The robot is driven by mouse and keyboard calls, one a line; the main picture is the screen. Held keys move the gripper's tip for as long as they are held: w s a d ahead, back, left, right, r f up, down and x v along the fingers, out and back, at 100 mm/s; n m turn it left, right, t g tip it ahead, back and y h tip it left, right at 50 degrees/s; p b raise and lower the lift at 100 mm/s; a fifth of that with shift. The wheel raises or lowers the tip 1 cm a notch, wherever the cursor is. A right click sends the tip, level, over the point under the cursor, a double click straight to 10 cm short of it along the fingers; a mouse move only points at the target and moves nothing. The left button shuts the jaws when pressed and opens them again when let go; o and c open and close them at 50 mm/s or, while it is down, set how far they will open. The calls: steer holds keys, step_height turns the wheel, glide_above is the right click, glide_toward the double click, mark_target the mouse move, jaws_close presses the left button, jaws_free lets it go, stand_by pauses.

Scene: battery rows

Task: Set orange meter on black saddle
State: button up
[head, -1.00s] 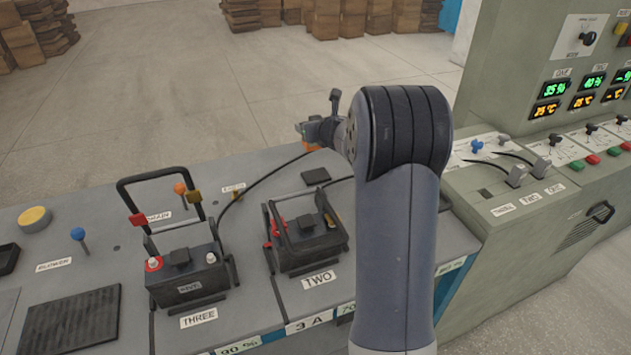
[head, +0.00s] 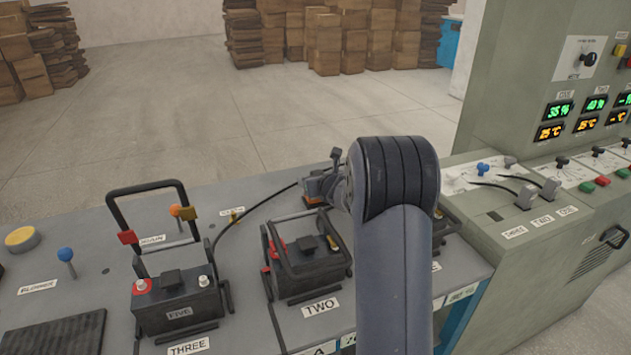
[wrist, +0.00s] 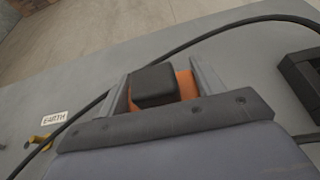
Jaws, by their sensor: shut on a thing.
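The orange meter (wrist: 187,84) is between the two grey fingers of my gripper (wrist: 160,88) in the wrist view, with a black block covering part of its front. My gripper (head: 322,188) is shut on it. A sliver of orange (head: 313,202) shows low at the gripper in the head view, close above the grey bench behind battery TWO. Whether the meter touches anything below is hidden. The black saddle is not clearly visible in the head view, where my gripper and arm cover that area. A dark block (wrist: 304,76) stands at the wrist view's right edge; I cannot tell whether it is the saddle.
A black cable (head: 257,203) arches from near the EARTH label (wrist: 54,118) past my gripper. A tall green-grey control panel (head: 520,90) stands at right.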

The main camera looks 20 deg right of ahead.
steer(key=shift+f, duration=0.15)
steer(key=o, duration=1.1)
steer(key=shift+r, duration=0.2)
steer(key=shift+v, duration=3.75)
